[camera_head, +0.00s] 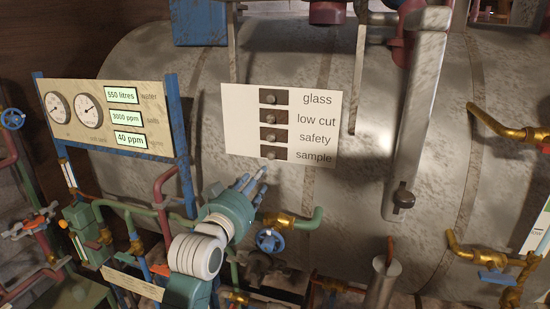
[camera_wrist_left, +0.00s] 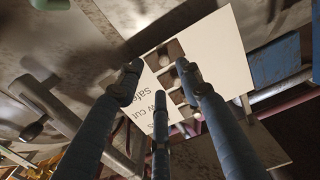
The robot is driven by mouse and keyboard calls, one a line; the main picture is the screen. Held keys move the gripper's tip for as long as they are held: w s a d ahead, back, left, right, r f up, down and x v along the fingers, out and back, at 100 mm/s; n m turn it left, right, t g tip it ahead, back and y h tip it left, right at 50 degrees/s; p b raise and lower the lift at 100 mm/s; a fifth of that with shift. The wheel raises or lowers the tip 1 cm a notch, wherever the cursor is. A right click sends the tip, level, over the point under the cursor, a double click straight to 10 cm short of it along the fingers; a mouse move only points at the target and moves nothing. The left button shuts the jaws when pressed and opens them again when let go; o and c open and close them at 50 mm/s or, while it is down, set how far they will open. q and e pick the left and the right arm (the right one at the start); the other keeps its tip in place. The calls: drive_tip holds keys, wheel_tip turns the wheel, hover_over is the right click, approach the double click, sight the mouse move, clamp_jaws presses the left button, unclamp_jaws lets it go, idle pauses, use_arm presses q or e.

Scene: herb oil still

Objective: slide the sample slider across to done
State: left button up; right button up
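The sample slider (camera_head: 271,155) is a small round knob in the lowest dark slot of a cream panel (camera_head: 240,125), left of the word "sample". The knob sits around the left-middle of its slot. My left gripper (camera_head: 252,178) is just below and left of that slot, its blue-grey fingers pointing up toward the panel. In the left wrist view its fingers (camera_wrist_left: 157,75) are spread with nothing between them, and the panel (camera_wrist_left: 225,45) appears rotated behind them. The fingers partly hide the slots and labels there. I cannot tell whether a fingertip touches the panel. My right gripper is not in view.
Three more sliders, glass (camera_head: 273,97), low cut (camera_head: 273,116) and safety (camera_head: 272,135), are stacked closely above. A gauge board (camera_head: 150,92) stands left. A blue valve wheel (camera_head: 269,240) and green pipe (camera_head: 305,222) lie below.

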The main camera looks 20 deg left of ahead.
sight(270, 156)
use_arm(q)
drive_tip(key=w+p, duration=0.1)
drive_tip(key=w, duration=0.2)
drive_tip(key=w+r+p, duration=0.1)
drive_tip(key=w, duration=0.3)
drive_tip(key=w+p, duration=0.2)
drive_tip(key=w, duration=0.1)
drive_tip(key=shift+w+d+r, duration=0.2)
drive_tip(key=shift+w+r, duration=0.15)
drive_tip(key=shift+w, duration=0.1)
drive_tip(key=shift+c, duration=0.5)
clamp_jaws()
